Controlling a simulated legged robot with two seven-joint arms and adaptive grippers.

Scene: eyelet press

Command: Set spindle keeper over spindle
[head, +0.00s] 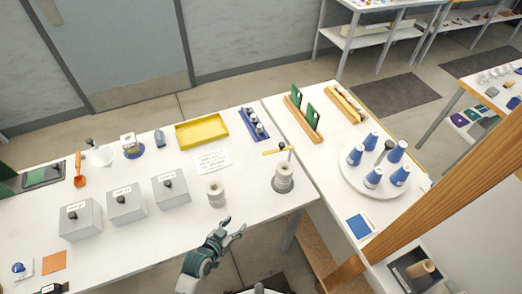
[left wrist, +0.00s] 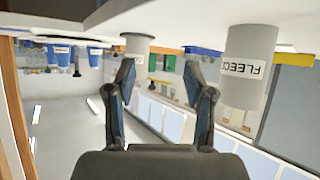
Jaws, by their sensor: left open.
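The spindle (head: 290,156) is a thin rod standing on the table, with pale rolls (head: 284,171) stacked around its lower part on a dark round base. A yellow bar, which looks like the spindle keeper (head: 275,151), lies level near the rod's top and sticks out left. I cannot tell whether it is over the rod or beside it. My left gripper (head: 234,229) is open and empty, in front of and left of the spindle. In the upside-down left wrist view its fingers (left wrist: 162,103) are spread, with the spindle's roll (left wrist: 137,43) beyond them. My right gripper is out of view.
A loose pale roll (head: 215,194), labelled FLEECE in the left wrist view (left wrist: 247,68), stands near my left gripper. Grey boxes (head: 126,204) stand further left. A yellow tray (head: 202,132) is behind. A round white tray (head: 352,180) of blue cones stands right.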

